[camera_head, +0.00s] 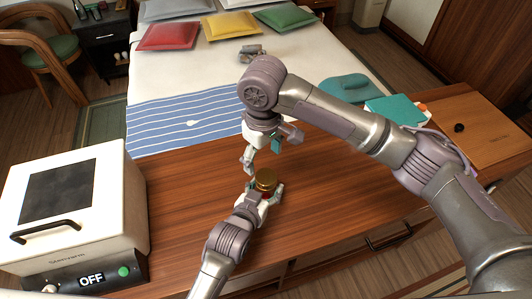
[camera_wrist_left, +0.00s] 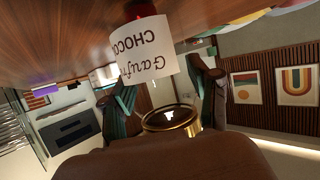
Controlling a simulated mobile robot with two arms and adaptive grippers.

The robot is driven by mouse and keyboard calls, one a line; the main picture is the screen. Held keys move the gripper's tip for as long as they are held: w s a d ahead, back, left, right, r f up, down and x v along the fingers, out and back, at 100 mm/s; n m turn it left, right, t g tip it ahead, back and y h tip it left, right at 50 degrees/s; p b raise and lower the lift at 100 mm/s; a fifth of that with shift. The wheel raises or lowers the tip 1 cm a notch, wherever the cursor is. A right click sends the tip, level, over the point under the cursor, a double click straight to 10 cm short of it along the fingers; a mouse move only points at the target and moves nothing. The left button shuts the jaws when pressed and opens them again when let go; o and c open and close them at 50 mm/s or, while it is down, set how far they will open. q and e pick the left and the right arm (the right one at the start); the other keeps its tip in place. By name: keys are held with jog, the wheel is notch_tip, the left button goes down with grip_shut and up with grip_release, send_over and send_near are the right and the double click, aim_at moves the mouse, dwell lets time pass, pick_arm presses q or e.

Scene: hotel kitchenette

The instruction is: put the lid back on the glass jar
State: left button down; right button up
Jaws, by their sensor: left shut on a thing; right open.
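The glass jar (camera_head: 264,193) stands on the wooden counter, with reddish contents showing in the head view. In the left wrist view, which is upside down, its white label (camera_wrist_left: 145,52) shows.
A white appliance (camera_head: 75,195) with a black handle and an OFF panel (camera_head: 92,280) stands on the counter at left. Teal items (camera_head: 397,108) lie at the right, near a wooden board (camera_head: 470,125). The bed (camera_head: 200,75) is beyond. The counter between appliance and jar is clear.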

aim_at(266, 176)
jog(key=n, duration=0.7)
jog(key=shift+d+r+n, duration=0.2)
jog(key=shift+r+n, duration=0.05)
jog(key=shift+n, duration=0.15)
jog(key=n, duration=0.4)
jog(key=shift+s+d+r+n, duration=0.1)
jog(key=shift+d+n, duration=0.05)
jog(key=shift+n, duration=0.25)
jog(key=shift+f, duration=4.05)
jog(key=c, duration=1.2)
jog(key=m, duration=0.5)
jog(key=o, duration=1.4)
